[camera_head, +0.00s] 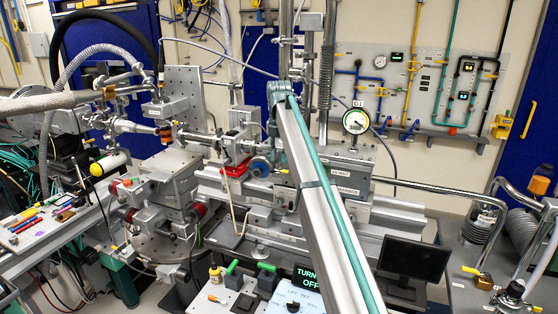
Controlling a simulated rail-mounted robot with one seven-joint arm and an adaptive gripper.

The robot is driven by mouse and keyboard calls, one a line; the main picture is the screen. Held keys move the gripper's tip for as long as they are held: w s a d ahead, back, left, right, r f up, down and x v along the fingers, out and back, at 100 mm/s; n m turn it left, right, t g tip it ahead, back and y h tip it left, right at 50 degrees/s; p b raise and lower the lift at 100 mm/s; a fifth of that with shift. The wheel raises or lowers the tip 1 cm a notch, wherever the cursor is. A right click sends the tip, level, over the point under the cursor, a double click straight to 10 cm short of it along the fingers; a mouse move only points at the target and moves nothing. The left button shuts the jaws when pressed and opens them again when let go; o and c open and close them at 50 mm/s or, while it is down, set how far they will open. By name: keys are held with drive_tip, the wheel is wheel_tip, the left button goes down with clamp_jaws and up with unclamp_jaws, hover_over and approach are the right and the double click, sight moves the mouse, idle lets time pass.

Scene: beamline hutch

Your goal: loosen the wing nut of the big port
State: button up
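I cannot single out the big port or its wing nut with certainty; the fittings are small and crowded at this distance. A line of metal vacuum fittings and clamps (130,126) runs across the upper left. My gripper is not seen in this view. A long silver beam with a teal stripe (325,205) crosses the foreground from the bottom to the centre and hides part of the bench behind it.
A dial gauge (356,121) stands right of centre before a wall panel with pipes and valves (415,90). A dark monitor (412,259) stands at lower right. Hand tools (24,224) lie at left. Ribbed hoses (75,65) hang at upper left. Metal pipes run along the right.

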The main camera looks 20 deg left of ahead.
drive_tip(key=shift+r, duration=3)
